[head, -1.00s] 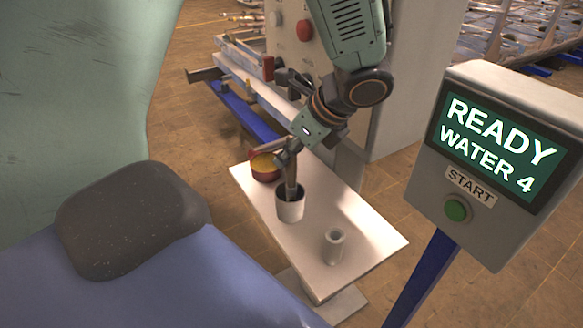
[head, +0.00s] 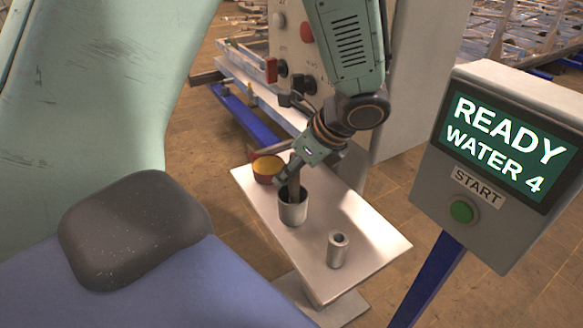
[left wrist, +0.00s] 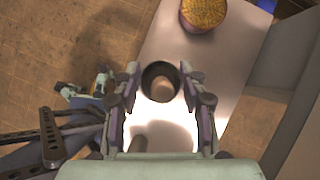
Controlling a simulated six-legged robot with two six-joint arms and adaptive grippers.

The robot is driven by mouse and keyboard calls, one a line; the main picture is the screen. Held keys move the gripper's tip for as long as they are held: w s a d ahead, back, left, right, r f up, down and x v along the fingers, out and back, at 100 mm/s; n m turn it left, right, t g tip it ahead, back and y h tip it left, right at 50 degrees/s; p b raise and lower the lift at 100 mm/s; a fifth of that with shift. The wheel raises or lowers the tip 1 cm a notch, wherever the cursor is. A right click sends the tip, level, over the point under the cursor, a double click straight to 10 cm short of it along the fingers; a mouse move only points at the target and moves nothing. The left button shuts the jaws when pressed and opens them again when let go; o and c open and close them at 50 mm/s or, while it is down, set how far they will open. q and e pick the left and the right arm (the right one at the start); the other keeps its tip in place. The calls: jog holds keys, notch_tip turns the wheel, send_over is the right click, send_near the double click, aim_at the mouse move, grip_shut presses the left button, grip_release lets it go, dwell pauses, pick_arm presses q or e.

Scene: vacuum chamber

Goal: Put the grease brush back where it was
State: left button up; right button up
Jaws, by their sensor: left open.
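My left gripper (head: 288,178) is low over the cup, at the upper part of the brush. In the left wrist view its open fingers (left wrist: 160,75) stand on both sides of the dark cup rim (left wrist: 148,72), with the brown brush handle (left wrist: 163,91) between them. A gap shows on each side of the handle. My right gripper is in neither view.
A round red tin with yellow contents (head: 266,168) stands close behind the cup. A grey metal cylinder (head: 338,250) stands on the table to the right. A control box with a green button (head: 462,211) is at the right.

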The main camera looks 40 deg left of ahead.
pick_arm(q)
jog(key=shift+d+r, duration=0.1)
jog(key=shift+r, duration=0.05)
jog(key=shift+r, duration=0.3)
jog(key=p+v, duration=0.3)
jog(key=v, duration=0.8)
jog(key=shift+d+p, duration=0.2)
jog(key=shift+p, duration=0.2)
jog(key=shift+w+r, duration=0.1)
jog(key=shift+w, duration=0.05)
